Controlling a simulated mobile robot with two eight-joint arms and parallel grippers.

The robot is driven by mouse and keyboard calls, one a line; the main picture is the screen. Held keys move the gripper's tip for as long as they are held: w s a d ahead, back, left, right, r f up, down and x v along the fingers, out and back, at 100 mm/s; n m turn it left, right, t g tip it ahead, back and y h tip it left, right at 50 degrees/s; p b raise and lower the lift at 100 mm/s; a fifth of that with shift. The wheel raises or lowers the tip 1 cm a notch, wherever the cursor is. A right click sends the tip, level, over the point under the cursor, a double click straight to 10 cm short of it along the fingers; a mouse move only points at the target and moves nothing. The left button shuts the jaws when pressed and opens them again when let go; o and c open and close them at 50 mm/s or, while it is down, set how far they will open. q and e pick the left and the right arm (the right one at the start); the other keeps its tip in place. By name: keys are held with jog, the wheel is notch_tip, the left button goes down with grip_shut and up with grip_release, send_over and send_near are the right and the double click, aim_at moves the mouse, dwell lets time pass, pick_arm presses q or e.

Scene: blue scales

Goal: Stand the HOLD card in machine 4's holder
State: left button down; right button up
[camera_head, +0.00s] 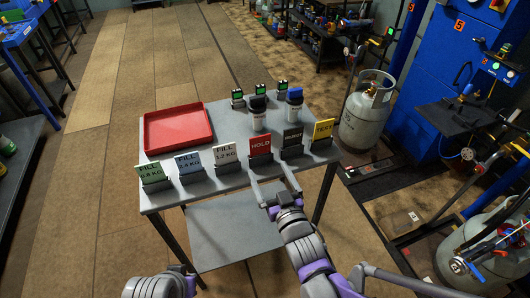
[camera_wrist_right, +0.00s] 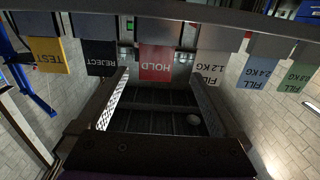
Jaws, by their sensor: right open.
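The red HOLD card (camera_head: 261,146) stands upright in a dark holder (camera_head: 261,160) along the near edge of the grey table. It shows upside down in the right wrist view (camera_wrist_right: 155,64), ahead of the fingertips and between them. My right gripper (camera_head: 272,184) is open and empty, just on the near side of that card and apart from it. Its two fingers also show in the right wrist view (camera_wrist_right: 160,92). Part of my left arm shows at the bottom of the head view, but its fingers do not. I cannot make out machine 4's holder.
Cards marked FILL (camera_head: 152,173), REJECT (camera_wrist_right: 99,56) and TEST (camera_head: 323,127) stand in the same row. A gas cylinder (camera_head: 366,115) and blue machines (camera_head: 440,75) stand at the right.

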aim_at(261, 148)
jog(key=x, duration=0.4)
jog(key=shift+w, duration=0.3)
jog(key=shift+x, duration=2.65)
jog(key=shift+d+r, duration=0.2)
jog(key=c, duration=1.4)
